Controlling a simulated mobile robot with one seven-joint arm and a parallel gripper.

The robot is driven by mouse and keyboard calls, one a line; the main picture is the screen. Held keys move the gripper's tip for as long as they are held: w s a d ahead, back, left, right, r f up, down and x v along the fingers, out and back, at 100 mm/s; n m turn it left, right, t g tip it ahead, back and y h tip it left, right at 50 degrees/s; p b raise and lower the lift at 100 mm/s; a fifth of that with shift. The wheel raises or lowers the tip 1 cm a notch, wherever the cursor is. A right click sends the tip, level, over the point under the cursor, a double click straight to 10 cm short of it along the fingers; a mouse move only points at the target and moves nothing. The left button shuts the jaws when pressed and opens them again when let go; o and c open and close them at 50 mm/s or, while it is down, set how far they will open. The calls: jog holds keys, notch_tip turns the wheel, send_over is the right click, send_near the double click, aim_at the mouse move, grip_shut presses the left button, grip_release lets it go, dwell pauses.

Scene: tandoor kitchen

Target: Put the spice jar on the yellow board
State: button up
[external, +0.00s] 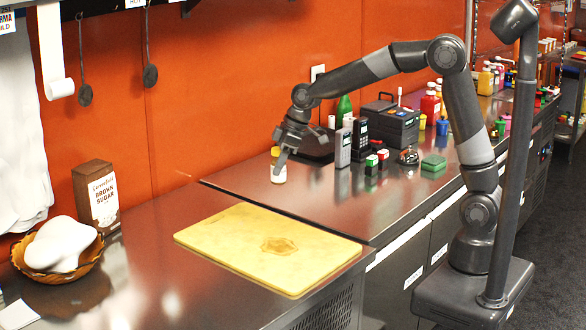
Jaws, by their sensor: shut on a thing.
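The spice jar (278,172) is small and pale with a yellow top. It is in the middle of the external view, over the steel counter behind the yellow board. My gripper (281,157) points down and is shut on the jar. I cannot tell whether the jar's base touches the counter or hangs just above it. The yellow board (222,237) lies flat on the nearer steel counter, in front and a little left of the jar. A brownish stain or flat patch shows on its middle.
A brown sugar box (96,194) and an amber bowl (88,262) with a white lump stand at the left. Phones (343,148), a dark boxy device (390,127) and small boxes crowd the counter right of my gripper. The space between the jar and the board looks clear.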

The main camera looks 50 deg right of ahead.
jog(key=s, duration=0.5)
send_over(265, 241)
notch_tip(265, 241, down, 7)
jog(key=shift+s+f, duration=0.1)
jog(key=shift+f, duration=2.15)
jog(key=o, duration=1)
jog(key=shift+f, duration=0.15)
jog(key=shift+o, duration=0.2)
